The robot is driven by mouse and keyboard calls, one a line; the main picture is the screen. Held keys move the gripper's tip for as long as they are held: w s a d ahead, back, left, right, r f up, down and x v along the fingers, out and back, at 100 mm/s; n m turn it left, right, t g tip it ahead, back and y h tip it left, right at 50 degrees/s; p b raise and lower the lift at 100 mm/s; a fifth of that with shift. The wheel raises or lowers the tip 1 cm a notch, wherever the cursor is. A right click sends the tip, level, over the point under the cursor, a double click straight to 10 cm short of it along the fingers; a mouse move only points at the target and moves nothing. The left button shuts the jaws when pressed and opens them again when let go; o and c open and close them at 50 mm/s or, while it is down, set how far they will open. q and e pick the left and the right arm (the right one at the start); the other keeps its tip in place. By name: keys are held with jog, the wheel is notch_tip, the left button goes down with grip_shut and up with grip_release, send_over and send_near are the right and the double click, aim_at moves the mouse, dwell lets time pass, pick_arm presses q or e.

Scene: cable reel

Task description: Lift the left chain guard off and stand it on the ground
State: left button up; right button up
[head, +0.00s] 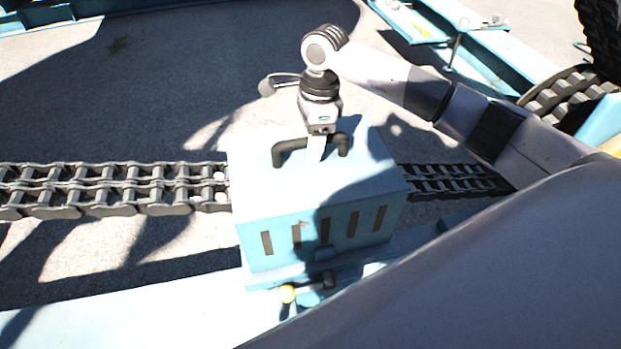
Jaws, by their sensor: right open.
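A chain guard (285,205) is a pale blue box with dark vent slots in its front face. It sits upright over the chain on a blue beam, with a dark handle (277,154) on its top. My right gripper (317,152) points down at the middle of this handle. Its jaws are open, and a pale finger shows in front of the bar. The far finger is hidden, so I cannot tell whether the handle lies between them. My left gripper is not in view.
A heavy roller chain (120,187) runs out of the guard to the left and to the right. Blue frames (480,45) stand at the back right. Concrete ground (180,75) behind the chain is mostly clear.

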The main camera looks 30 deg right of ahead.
jog(key=shift+f, duration=0.15)
grip_shut()
dwell(1.2)
jog(key=shift+w, duration=0.1)
